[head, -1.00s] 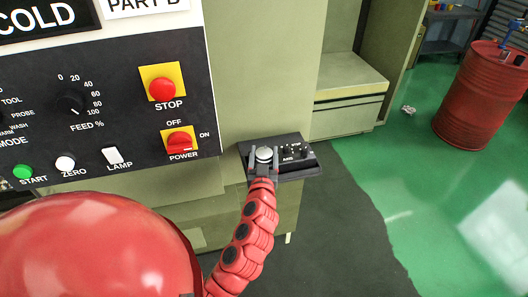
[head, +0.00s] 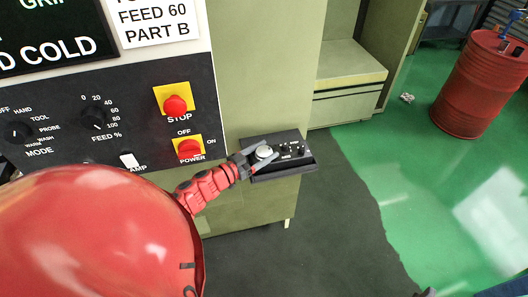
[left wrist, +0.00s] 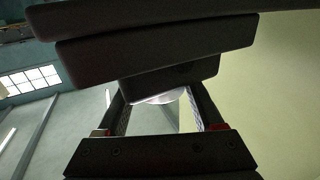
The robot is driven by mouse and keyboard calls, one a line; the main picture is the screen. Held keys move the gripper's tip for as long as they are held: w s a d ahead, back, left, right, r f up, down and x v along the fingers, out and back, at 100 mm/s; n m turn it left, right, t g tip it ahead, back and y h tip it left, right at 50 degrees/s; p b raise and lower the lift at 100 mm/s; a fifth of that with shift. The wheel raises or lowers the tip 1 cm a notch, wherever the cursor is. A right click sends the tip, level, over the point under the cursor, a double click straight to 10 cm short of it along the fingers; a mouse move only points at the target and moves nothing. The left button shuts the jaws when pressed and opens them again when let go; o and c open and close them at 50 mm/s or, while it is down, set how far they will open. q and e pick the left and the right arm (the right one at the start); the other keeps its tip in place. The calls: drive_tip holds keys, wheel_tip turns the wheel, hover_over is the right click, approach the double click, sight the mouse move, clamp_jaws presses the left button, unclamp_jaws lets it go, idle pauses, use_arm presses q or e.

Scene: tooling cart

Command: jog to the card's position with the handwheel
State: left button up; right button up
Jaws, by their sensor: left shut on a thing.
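The handwheel (head: 264,153) is a pale round knob on a small dark box at the front of the machine. My left gripper (head: 262,155) is shut on it from the left, a finger on either side. In the left wrist view the handwheel's pale edge (left wrist: 160,97) shows between the fingers, under the dark box (left wrist: 150,52). The box's axis and step switches (head: 291,150) sit right of the wheel; their settings are too small to read. The card (head: 155,22) reads "FEED 60" and "PART B"; its upper line is cut off.
The control panel (head: 60,95) carries a mode knob (head: 18,131), a feed knob (head: 94,120), a red stop button (head: 175,105) and a red power switch (head: 189,149). A red drum (head: 478,85) stands at the right. The green floor between is mostly clear.

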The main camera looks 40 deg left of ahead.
use_arm(q)
drive_tip(key=shift+d+f+m+g+h+b, duration=0.15)
drive_tip(key=shift+m+g+h+b, duration=0.65)
drive_tip(key=shift+h, duration=0.5)
drive_tip(key=shift+f+m+h, duration=0.15)
drive_tip(key=shift+m+h, duration=0.25)
drive_tip(key=shift+h, duration=0.1)
drive_tip(key=o, duration=1.4)
drive_tip(key=shift+w, duration=0.1)
drive_tip(key=shift+s+a, duration=0.2)
drive_tip(key=shift+s, duration=0.1)
drive_tip(key=v, duration=1.6)
drive_tip(key=shift+s+a+p, duration=0.15)
drive_tip(key=shift+s+p, duration=0.15)
drive_tip(key=shift+s, duration=0.1)
